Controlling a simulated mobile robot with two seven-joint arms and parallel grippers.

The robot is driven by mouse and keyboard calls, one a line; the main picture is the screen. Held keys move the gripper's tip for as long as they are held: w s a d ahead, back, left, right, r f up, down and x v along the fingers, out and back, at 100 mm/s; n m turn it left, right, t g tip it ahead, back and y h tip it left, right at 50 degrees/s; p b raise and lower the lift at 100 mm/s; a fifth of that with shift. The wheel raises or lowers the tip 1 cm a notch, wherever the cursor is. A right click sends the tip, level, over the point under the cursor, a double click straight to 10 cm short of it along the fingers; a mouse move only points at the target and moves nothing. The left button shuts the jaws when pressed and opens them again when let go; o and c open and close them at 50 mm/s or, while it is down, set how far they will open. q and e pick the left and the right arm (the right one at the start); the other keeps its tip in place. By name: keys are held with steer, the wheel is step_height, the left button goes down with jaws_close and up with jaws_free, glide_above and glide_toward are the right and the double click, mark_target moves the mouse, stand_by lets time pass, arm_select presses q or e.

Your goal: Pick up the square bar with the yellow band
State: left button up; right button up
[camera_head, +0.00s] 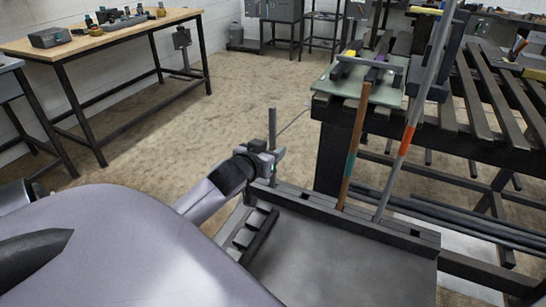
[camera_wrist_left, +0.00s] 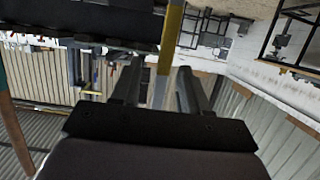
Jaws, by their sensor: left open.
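A grey square bar (camera_head: 272,128) stands upright in the slotted dark rail (camera_head: 335,213). In the left wrist view the bar (camera_wrist_left: 162,88) shows a yellow band (camera_wrist_left: 172,32); in the head view my gripper hides that part. My left gripper (camera_head: 277,160) is at the bar's side, and in the wrist view its two open fingers (camera_wrist_left: 159,70) lie on either side of the bar. I cannot tell how deep the bar sits between them or whether they touch it. My right gripper is not in view.
A brown rod with a teal band (camera_head: 355,145) and a long grey rod with an orange band (camera_head: 405,140) stand to the right in the same rail. A slatted dark bench (camera_head: 485,100) is at the right. A wooden worktable (camera_head: 110,38) stands far left, with open floor between.

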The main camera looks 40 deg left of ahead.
mark_target(271, 148)
arm_select(q)
steer(key=shift+x, duration=2.15)
steer(key=shift+s+a, duration=0.1)
steer(key=shift+c, duration=0.3)
steer(key=shift+f, duration=0.1)
jaws_close()
